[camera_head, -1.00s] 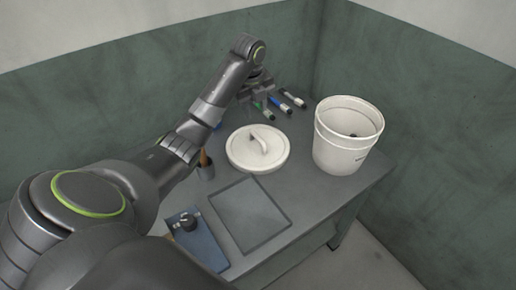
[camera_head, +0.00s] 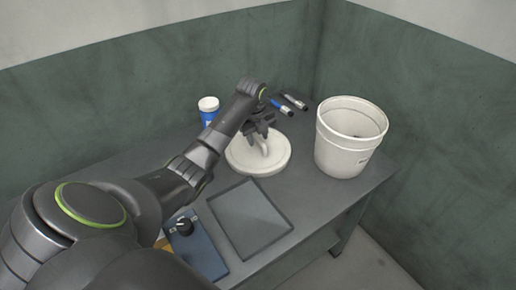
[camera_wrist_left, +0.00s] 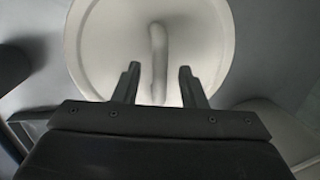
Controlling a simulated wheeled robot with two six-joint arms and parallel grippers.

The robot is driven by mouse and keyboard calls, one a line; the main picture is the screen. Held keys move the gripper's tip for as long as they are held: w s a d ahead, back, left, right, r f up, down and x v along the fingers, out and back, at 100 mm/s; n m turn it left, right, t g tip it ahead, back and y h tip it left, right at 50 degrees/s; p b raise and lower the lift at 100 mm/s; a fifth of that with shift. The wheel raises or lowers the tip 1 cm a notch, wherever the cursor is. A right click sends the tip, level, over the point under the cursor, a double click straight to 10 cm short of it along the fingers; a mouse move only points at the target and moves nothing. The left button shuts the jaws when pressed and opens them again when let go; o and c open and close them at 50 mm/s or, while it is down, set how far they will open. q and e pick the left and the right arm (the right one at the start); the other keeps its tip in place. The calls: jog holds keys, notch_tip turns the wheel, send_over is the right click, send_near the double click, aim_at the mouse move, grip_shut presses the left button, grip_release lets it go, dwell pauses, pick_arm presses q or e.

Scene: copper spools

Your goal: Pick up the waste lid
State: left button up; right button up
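The waste lid (camera_head: 272,161) is a round white disc with a raised curved handle, lying flat on the table left of the bucket. My left gripper (camera_head: 262,137) is over the lid, near its handle. In the left wrist view the lid (camera_wrist_left: 105,45) fills the upper middle, and its handle (camera_wrist_left: 158,55) runs up and down. There the left gripper (camera_wrist_left: 160,82) has its two fingers apart, one on each side of the handle's line. I cannot tell whether they touch the handle. My right gripper is not in view.
A white bucket (camera_head: 342,155) stands right of the lid. Markers (camera_head: 292,102) lie behind it. A blue bottle with a white cap (camera_head: 208,108) stands at the back left. A flat grey plate (camera_head: 250,216) and a blue board with a knob (camera_head: 201,252) lie in front.

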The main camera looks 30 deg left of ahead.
pick_arm(q)
jog(key=shift+w+f, duration=0.2)
jog(key=shift+f, duration=0.85)
jog(key=shift+r, duration=0.1)
grip_shut()
